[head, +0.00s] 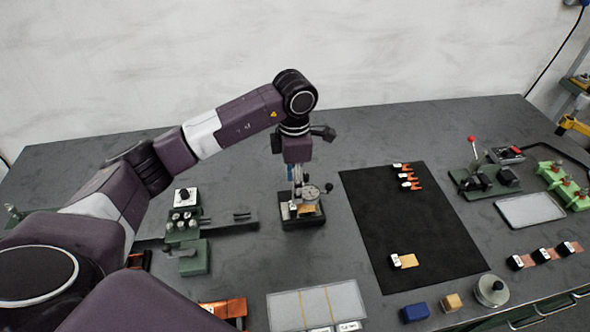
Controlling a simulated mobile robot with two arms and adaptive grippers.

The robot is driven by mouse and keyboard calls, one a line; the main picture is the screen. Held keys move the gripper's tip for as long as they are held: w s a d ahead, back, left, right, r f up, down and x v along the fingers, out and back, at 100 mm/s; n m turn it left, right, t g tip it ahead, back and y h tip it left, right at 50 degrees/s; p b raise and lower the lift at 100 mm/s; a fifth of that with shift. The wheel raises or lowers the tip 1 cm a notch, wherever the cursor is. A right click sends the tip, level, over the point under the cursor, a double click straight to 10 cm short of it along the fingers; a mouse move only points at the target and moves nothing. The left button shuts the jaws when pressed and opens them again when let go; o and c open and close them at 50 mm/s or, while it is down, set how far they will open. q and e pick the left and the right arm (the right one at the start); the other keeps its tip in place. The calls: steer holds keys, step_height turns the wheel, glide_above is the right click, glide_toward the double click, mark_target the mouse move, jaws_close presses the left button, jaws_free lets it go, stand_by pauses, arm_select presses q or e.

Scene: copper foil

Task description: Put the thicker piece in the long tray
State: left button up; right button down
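My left gripper (298,168) points down over a small dial gauge stand (311,192) in the middle of the table. Its fingertips are too small and too covered to tell open from shut. A copper-coloured piece (308,208) lies on the gauge's base. Another copper-coloured piece with a black-and-white labelled end (405,261) lies on the black mat (400,220). I cannot tell which is thicker. A shallow grey tray (530,209) is at right, and a pale divided tray (317,305) is at the front; which is the long tray is unclear. My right gripper is out of view.
Small orange-tipped pieces (408,178) lie at the mat's back. Green fixtures (188,240) stand left of the gauge. A blue block (415,312), a tan block (452,302) and a round metal weight (491,290) sit at the front right. Much of the mat is clear.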

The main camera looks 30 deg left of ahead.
mark_target(294, 206)
arm_select(q)
steer(key=f, duration=0.1)
steer(key=s+f+p, duration=0.1)
steer(key=f, duration=0.1)
steer(key=shift+d+f, duration=0.2)
steer(key=shift+f, duration=0.05)
steer(key=f, duration=0.1)
steer(key=f+p, duration=0.1)
steer(key=f, duration=0.1)
steer(key=shift+w+a, duration=0.1)
steer(key=shift+w, duration=0.2)
steer(key=shift+f, duration=0.2)
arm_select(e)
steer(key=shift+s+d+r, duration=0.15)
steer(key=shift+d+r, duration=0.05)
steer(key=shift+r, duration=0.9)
arm_select(q)
steer(key=c, duration=1.2)
steer(key=o, duration=0.4)
jaws_close()
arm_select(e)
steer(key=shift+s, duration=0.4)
